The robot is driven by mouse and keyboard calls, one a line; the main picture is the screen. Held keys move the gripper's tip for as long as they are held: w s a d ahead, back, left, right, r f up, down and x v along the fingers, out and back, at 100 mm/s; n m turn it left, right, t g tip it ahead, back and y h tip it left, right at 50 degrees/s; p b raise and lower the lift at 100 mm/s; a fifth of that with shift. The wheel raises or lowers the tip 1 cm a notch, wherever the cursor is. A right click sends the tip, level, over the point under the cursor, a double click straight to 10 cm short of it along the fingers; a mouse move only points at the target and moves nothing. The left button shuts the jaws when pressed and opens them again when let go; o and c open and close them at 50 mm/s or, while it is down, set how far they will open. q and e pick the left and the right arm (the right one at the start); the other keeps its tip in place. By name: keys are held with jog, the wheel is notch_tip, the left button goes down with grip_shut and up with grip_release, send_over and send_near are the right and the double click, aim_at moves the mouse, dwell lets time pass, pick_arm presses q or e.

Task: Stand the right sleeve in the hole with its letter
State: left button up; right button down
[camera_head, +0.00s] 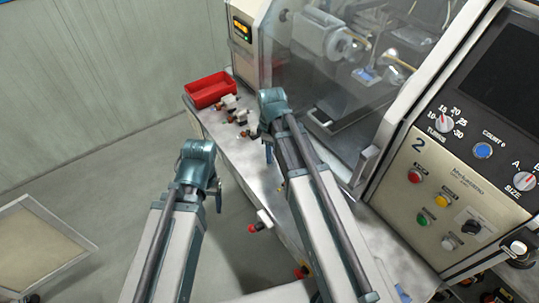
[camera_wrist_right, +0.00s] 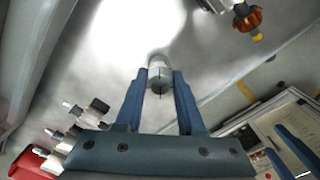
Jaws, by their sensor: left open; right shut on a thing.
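My right gripper (camera_wrist_right: 160,85) is shut on a small pale grey cylindrical sleeve (camera_wrist_right: 160,66), seen in the right wrist view between two blue fingertips, above a shiny metal surface. In the head view my right gripper (camera_head: 268,152) points down over the bench, and its arm hides the sleeve. My left gripper (camera_head: 217,199) is open, to the left of the bench edge. Its blue fingers also show at the lower right of the right wrist view (camera_wrist_right: 292,148). No lettered hole can be made out in either view.
A white part with a red end (camera_head: 262,221) lies near the front edge. The winding machine's clear cover (camera_head: 325,70) and control panel (camera_head: 450,190) stand behind and right.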

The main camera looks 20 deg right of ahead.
jog(key=shift+d, duration=0.1)
jog(key=shift+f, duration=0.15)
jog(key=c, duration=0.5)
grip_release()
notch_tip(320, 180, up, 12)
jog(key=r+p, duration=0.1)
jog(key=p, duration=1.1)
jog(key=s+a+m, duration=0.2)
jog(key=s+a, duration=0.1)
jog(key=s, duration=0.1)
jog(key=s+a+m, duration=0.3)
jog(key=s+a, duration=0.1)
jog(key=s, duration=0.1)
jog(key=s+a+m+h, duration=0.1)
jog(key=s+a+m, duration=0.2)
jog(key=s, duration=0.2)
jog(key=shift+s+a+f, duration=0.25)
jog(key=shift+a+f, duration=0.1)
jog(key=shift+a, duration=0.05)
